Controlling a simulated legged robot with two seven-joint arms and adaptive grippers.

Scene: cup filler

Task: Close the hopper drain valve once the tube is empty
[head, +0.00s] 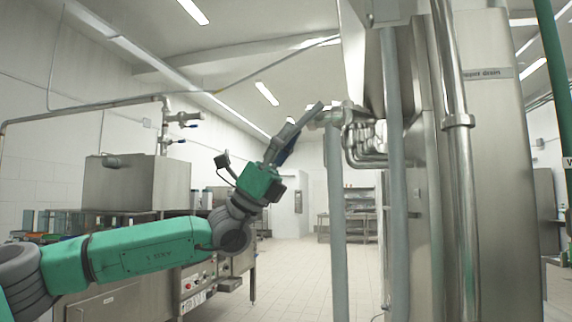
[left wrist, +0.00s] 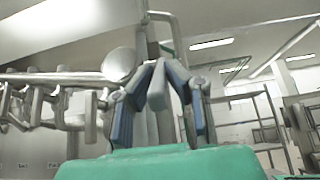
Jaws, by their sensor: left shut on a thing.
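My left gripper (head: 298,128) is raised in the middle of the head view, at the end of my green and grey left arm. It is shut on the valve handle, beside the metal drain valve (head: 330,115) under the hopper (head: 364,60). In the left wrist view the blue-grey fingers of the gripper (left wrist: 160,75) point up toward the valve, and a round metal end (left wrist: 118,64) shows close to them. The fingers hide much of the handle. The inside of the tube cannot be seen. My right gripper is not in view.
Curved steel pipes (head: 365,145) and upright posts (head: 397,200) stand just right of the gripper. A steel box machine (head: 140,183) stands behind my arm. The tiled floor (head: 290,275) is clear.

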